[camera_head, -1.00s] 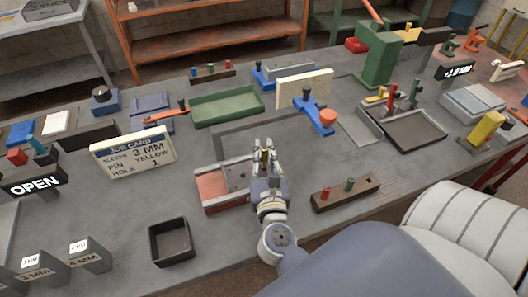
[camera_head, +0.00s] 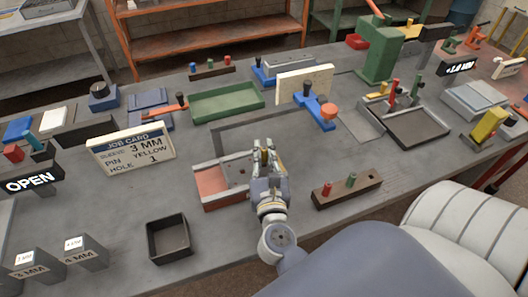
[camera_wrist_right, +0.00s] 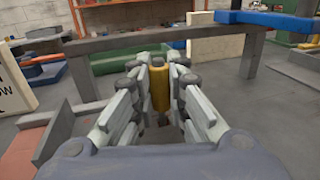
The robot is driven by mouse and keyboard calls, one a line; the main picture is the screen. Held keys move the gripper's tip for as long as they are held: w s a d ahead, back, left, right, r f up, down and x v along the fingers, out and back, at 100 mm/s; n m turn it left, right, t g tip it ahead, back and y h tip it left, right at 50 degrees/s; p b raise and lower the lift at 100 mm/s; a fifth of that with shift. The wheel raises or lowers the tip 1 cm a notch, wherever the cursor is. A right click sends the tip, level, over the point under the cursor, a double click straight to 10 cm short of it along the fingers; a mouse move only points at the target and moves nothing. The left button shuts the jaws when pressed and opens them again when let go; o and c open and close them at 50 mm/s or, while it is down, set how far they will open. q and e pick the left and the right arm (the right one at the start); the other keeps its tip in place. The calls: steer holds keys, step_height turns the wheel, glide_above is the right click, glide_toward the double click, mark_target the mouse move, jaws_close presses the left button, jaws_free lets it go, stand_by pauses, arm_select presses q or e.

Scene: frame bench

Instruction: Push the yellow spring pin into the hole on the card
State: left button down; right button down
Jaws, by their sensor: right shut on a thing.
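The job card (camera_head: 132,152) stands on the left of the bench and reads sleeve 3 MM, pin yellow, hole 1. My right gripper (camera_head: 265,152) is over the right end of a red and grey fixture (camera_head: 221,184), which has small dark holes in its grey part. In the right wrist view the yellow spring pin (camera_wrist_right: 159,88) stands upright between the fingertips, which are shut on it. The pin's lower end and the hole below are hidden or too small to tell. My left gripper is not in view.
A dark square bin (camera_head: 169,240) is at the front left. A wooden block with red and green pins (camera_head: 346,190) is to the right of the gripper. A grey bar frame (camera_head: 230,135) and a green tray (camera_head: 226,102) lie behind the fixture.

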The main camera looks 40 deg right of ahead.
steer(key=shift+f+b, duration=0.9)
steer(key=shift+f, duration=0.15)
steer(key=c, duration=1.5)
jaws_free()
steer(key=shift+r, duration=0.1)
steer(key=shift+s, duration=0.15)
steer(key=shift+s+a+f, duration=0.15)
steer(key=shift+a+f, duration=0.05)
steer(key=v, duration=1.1)
steer(key=shift+s+a+r, duration=0.1)
steer(key=shift+s+r, duration=0.05)
steer(key=shift+s, duration=0.15)
steer(key=shift+w, duration=0.1)
